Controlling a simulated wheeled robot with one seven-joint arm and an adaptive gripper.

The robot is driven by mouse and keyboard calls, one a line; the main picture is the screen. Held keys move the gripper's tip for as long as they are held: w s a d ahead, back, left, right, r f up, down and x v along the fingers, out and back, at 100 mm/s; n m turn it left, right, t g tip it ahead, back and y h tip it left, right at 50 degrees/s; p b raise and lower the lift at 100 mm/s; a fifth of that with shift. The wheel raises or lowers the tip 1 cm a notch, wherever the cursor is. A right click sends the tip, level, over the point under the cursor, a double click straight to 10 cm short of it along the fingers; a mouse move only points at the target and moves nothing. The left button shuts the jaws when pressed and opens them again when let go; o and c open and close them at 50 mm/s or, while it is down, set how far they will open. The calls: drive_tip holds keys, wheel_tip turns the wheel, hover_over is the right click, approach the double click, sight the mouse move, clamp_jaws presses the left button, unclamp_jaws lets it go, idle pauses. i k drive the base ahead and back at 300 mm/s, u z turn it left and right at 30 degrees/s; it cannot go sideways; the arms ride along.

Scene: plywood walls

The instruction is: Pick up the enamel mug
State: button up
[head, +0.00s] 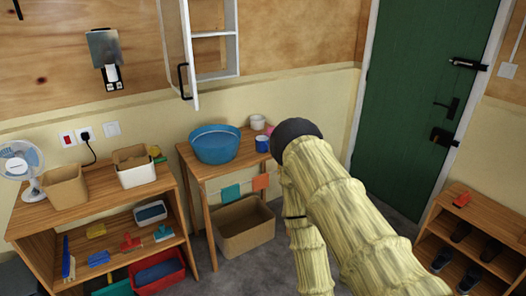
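A small wooden table (187,151) stands against the wall in the head view. At its right end are a white cup-like vessel (257,122) and, in front of it, a small blue mug-like vessel (262,144). I cannot tell for sure which of the two is the enamel mug. Both seem upright, and no handle shows clearly. My arm, in a pale yellow sleeve with a dark rounded joint, rises just right of them and hides the table's right edge. My gripper does not show, so its opening and any hold are hidden.
A blue basin (215,145) fills the table's left part; a pink item (270,130) sits beside the vessels. Cloths hang at the table's front, above a cardboard box (243,228). A cabinet door (178,50) hangs open above. A shelf bench (100,215) stands left, a shoe rack (470,235) right.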

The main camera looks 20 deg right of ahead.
sight(263, 145)
drive_tip(key=k, duration=1.1)
drive_tip(key=z, duration=0.7)
drive_tip(key=i, duration=0.7)
drive_tip(key=z, duration=0.75)
drive_tip(key=i, duration=1)
drive_tip(key=u, duration=0.65)
drive_tip(key=i, duration=0.75)
drive_tip(key=u, duration=1)
drive_tip(key=i, duration=0.2)
drive_tip(key=u, duration=0.2)
